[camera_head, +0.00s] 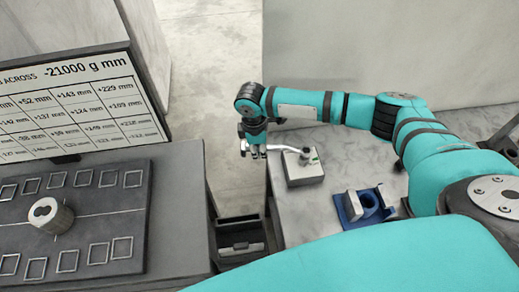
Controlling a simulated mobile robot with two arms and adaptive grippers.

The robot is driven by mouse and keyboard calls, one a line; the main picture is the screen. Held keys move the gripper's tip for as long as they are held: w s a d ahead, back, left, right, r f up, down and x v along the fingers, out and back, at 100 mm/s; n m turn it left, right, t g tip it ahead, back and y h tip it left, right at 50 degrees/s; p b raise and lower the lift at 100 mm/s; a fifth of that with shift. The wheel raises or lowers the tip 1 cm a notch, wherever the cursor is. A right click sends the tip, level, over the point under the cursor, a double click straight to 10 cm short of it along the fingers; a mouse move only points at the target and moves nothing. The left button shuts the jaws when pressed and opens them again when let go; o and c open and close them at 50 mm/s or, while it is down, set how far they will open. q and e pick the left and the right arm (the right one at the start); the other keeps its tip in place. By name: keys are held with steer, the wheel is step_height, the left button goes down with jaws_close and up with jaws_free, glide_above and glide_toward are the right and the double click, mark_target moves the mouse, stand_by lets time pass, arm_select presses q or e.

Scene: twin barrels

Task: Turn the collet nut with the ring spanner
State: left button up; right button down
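The ring spanner (284,148) is a thin silver bar in the middle of the head view. Its right end is at the collet nut (307,154), a small metal piece on top of a grey block (304,173). At this size I cannot tell whether the ring is fully around the nut. My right gripper (256,155) points down just left of the block, and appears shut on the handle's left part. A short bit of metal shows left of the fingers. My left gripper is not in view.
A blue holder (363,206) stands on the marble-look worktop (321,219), right of the block. A dark bin (241,238) stands in the gap left of the worktop. At left, a grey board (105,226) carries a metal cylinder (50,214) before a number screen (72,105).

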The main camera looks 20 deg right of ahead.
steer(key=shift+f+b, duration=0.35)
steer(key=shift+f, duration=0.45)
stand_by(0.4)
steer(key=shift+s+a+n+p, duration=0.2)
steer(key=shift+s+n+p, duration=0.35)
steer(key=shift+s+p, duration=0.05)
steer(key=shift+s+a+n+p, duration=0.15)
steer(key=shift+s+n+p, duration=0.4)
steer(key=shift+s+p, duration=0.05)
